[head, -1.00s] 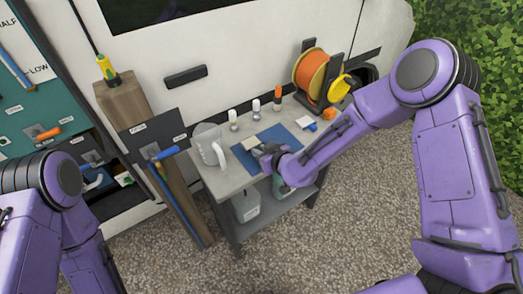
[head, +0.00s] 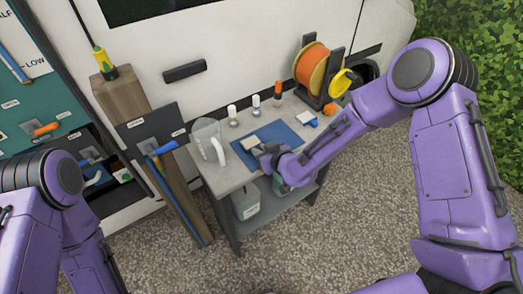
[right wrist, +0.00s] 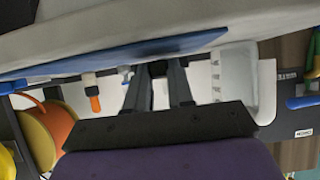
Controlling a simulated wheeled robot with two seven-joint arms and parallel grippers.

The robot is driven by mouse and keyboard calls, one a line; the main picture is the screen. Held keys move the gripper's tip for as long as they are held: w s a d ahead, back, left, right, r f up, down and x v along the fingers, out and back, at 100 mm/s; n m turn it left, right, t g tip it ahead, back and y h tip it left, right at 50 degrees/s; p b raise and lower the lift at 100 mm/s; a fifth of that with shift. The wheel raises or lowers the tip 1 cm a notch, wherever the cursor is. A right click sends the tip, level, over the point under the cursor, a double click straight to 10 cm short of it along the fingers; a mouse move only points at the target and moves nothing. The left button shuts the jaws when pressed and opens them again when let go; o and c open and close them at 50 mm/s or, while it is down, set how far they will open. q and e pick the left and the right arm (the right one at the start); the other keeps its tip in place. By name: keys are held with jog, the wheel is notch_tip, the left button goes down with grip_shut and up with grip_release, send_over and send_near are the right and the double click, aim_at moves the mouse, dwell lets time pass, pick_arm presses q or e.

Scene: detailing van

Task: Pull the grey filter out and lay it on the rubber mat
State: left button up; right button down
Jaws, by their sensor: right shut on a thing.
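The blue rubber mat (head: 284,134) lies on the grey work table, with a flat pale block (head: 250,141) on it. My right gripper (head: 266,152) is low at the mat's near edge, just right of the block. In the right wrist view my right gripper (right wrist: 159,75) is shut on a small dark grey piece (right wrist: 157,68), which I take to be the grey filter. Most of it is hidden between the fingers, and its contact with the mat cannot be made out. My left gripper is out of view; only the left arm shows.
A clear jug (head: 208,142) stands left of the mat. Several small bottles stand behind it, including an orange-topped one (head: 278,92). An orange hose reel (head: 313,67) is at the back right. A wooden post with a dark panel (head: 150,128) stands left of the table.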

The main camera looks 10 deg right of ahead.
jog(key=shift+f, duration=0.15)
jog(key=c, duration=0.9)
grip_release()
jog(key=b+v, duration=0.1)
jog(key=v, duration=0.9)
jog(key=shift+s, duration=0.25)
